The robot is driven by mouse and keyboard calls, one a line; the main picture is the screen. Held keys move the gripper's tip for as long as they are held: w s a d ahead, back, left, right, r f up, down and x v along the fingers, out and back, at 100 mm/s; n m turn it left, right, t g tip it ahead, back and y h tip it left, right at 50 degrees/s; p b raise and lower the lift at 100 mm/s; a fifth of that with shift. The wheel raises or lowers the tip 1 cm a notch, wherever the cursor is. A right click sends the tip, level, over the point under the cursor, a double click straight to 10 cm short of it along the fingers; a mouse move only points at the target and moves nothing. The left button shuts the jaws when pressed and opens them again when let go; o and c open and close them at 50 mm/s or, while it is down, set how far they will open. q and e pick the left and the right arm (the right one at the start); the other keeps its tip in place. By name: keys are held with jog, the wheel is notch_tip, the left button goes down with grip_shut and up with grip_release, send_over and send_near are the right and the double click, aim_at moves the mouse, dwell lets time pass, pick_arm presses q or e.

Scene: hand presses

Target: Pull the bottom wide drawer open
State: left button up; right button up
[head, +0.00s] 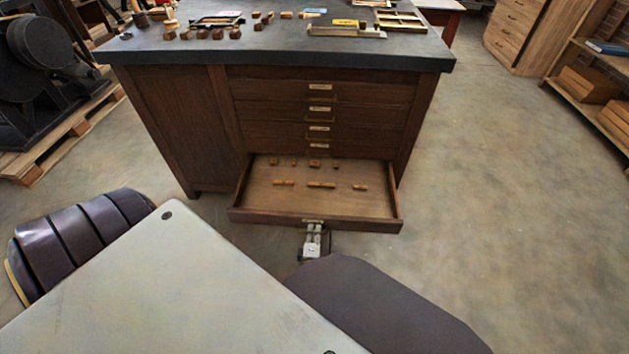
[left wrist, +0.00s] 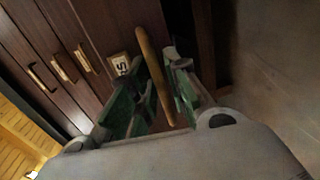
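The bottom wide drawer (head: 318,212) of the dark wooden cabinet stands pulled well out, with its bare floor and small wooden pieces showing. My left gripper (head: 314,233) is at the middle of the drawer's front edge, low above the floor. In the left wrist view the fingers of my left gripper (left wrist: 162,85) lie on either side of the long drawer handle (left wrist: 150,60) and look shut on it. A small label (left wrist: 121,65) is on the drawer front beside the handle. My right gripper is not in view.
Several shut drawers (head: 320,112) lie above the open one. The dark worktop (head: 280,45) holds small blocks and trays. A black machine (head: 45,70) on a pallet stands at the left. Shelves (head: 600,95) stand at the right. The floor (head: 500,210) right of the cabinet is clear.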

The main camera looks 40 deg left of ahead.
pick_arm(q)
jog(key=v, duration=0.8)
jog(key=shift+d+f, duration=0.3)
jog(key=shift+d, duration=0.05)
jog(key=shift+s, duration=0.2)
jog(key=shift+w, duration=0.2)
jog(key=r+x, duration=0.1)
jog(key=x, duration=0.6)
jog(key=shift+w+a+f, duration=0.15)
jog(key=shift+a+f, duration=0.05)
jog(key=shift+a, duration=0.1)
dwell(0.4)
dwell(0.5)
